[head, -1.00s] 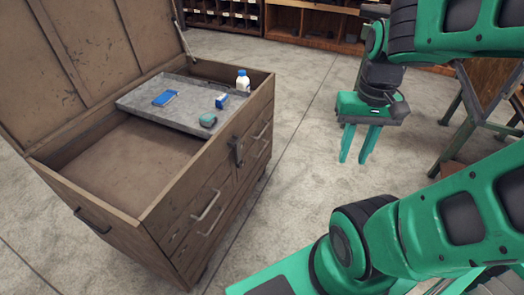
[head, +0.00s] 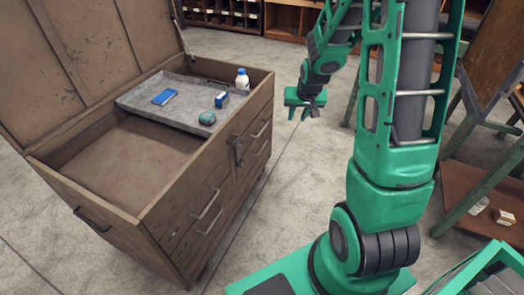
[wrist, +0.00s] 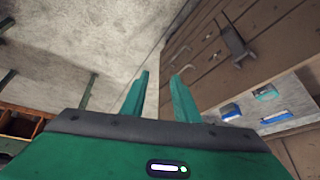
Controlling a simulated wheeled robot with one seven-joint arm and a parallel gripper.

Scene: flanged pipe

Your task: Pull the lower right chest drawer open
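The wooden chest (head: 150,238) stands at the left with its lid up and its front facing right; it also shows in the wrist view (wrist: 285,45). The lower right drawer (head: 258,162) looks shut, with its bar handle under that of the upper right drawer (head: 260,120). My gripper (head: 299,116) is to the right of the chest front, apart from it, fingers pointing down in the head view. In the wrist view its two fingers (wrist: 160,75) are spread with nothing between them. The chest front and latch (wrist: 237,45) lie to their right there.
A metal latch (head: 237,150) is on the chest front. A green-legged stand (head: 470,190) is at right. The floor (head: 285,190) beside the chest is clear.

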